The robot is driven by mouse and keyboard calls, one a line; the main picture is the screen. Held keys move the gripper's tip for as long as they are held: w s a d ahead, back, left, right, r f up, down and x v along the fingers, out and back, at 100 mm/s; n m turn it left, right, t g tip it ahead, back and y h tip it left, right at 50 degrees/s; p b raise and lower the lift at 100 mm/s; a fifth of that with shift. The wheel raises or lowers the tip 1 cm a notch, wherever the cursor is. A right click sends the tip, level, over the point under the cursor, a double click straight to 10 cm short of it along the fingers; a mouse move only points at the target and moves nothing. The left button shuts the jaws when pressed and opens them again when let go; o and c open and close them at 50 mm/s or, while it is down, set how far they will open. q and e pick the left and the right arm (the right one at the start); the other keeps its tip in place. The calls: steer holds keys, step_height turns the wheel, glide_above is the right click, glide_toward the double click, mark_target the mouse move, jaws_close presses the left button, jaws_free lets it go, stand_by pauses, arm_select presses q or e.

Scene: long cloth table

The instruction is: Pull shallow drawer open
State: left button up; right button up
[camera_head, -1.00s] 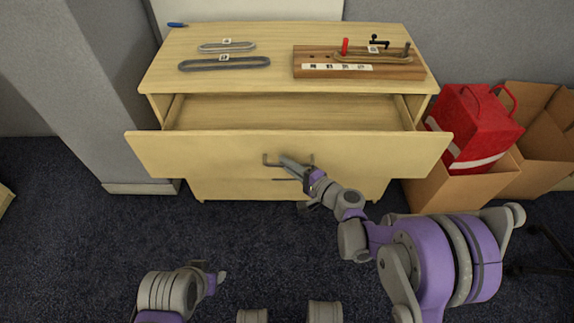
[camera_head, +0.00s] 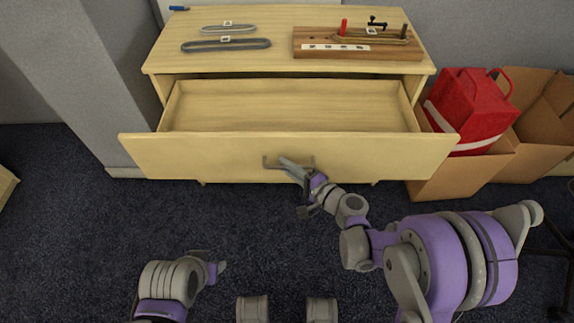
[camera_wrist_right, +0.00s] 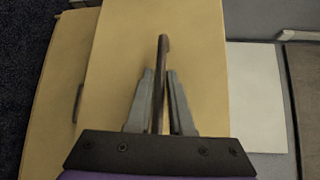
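The wooden drawer (camera_head: 210,157) stands far out of the pale wooden cabinet (camera_head: 290,68) in the head view. Its inside (camera_head: 290,105) is bare. A dark bar handle (camera_head: 272,162) sits at the middle of its front. My right gripper (camera_head: 290,167) is at this handle. In the right wrist view the handle (camera_wrist_right: 161,60) runs between the two fingers of my right gripper (camera_wrist_right: 160,90), which lie close on either side of it. My left gripper (camera_head: 218,267) is low in the head view, away from the drawer; its finger gap cannot be made out.
On the cabinet top lie two grey belts (camera_head: 226,46), a wooden board with pegs (camera_head: 360,45) and a blue item (camera_head: 179,8). Cardboard boxes (camera_head: 540,120) and a red bag (camera_head: 470,105) stand close at the right. Dark carpet (camera_head: 90,240) lies open in front.

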steer(key=shift+o, duration=1.4)
steer(key=p+v, duration=0.1)
steer(key=v, duration=1)
steer(key=shift+a, duration=0.1)
